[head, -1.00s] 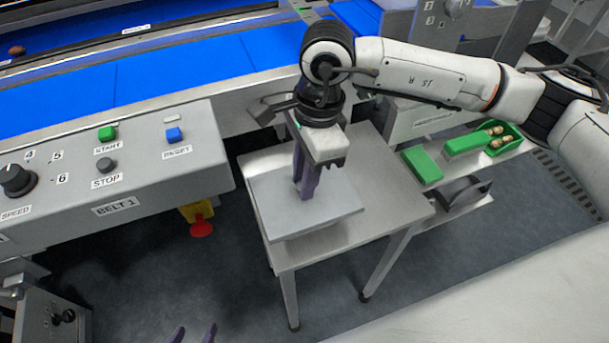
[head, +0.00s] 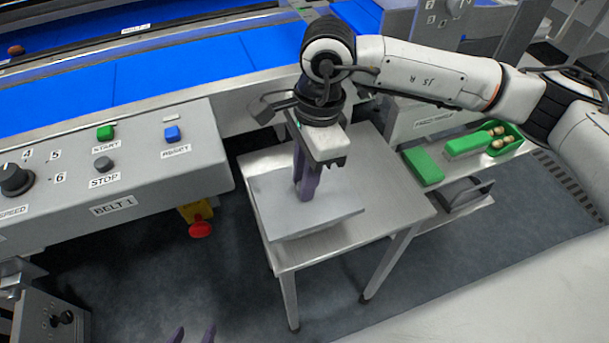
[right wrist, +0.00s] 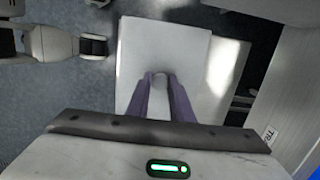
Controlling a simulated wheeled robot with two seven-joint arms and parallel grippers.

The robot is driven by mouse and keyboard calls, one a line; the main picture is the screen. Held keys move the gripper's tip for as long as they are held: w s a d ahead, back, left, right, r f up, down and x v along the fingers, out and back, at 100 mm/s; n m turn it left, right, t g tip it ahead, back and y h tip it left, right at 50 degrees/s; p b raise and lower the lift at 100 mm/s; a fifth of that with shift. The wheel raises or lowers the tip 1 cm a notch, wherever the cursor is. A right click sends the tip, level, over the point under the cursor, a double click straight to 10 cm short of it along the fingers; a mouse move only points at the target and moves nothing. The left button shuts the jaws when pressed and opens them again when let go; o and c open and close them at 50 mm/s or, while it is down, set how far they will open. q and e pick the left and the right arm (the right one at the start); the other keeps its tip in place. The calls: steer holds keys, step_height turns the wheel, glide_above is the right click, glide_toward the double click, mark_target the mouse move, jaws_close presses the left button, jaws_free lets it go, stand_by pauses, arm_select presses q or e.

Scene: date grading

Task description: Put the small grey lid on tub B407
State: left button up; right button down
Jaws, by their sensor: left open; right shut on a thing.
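A flat grey lid (head: 335,205) is in my right gripper (head: 305,193), over the small steel table. The purple fingers are shut on its small knob, which shows in the right wrist view (right wrist: 160,80). The lid looks slightly tilted in the head view; I cannot tell whether it touches anything beneath. No tub with a readable B407 label is in view, and the lid hides what lies under it. My left gripper (head: 192,335) shows only its open purple fingertips at the bottom edge of the head view, over the floor.
The steel table (head: 385,205) is bare right of the lid. A control panel (head: 130,165) and blue belt (head: 190,75) lie to the left and behind.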

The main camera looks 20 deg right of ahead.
steer(key=shift+f+b, duration=0.7)
steer(key=shift+b, duration=0.05)
stand_by(0.6)
steer(key=c, duration=1.1)
jaws_free()
steer(key=shift+r, duration=0.1)
steer(key=shift+r+p, duration=1.7)
steer(key=shift+r, duration=1.8)
steer(key=shift+f, duration=0.1)
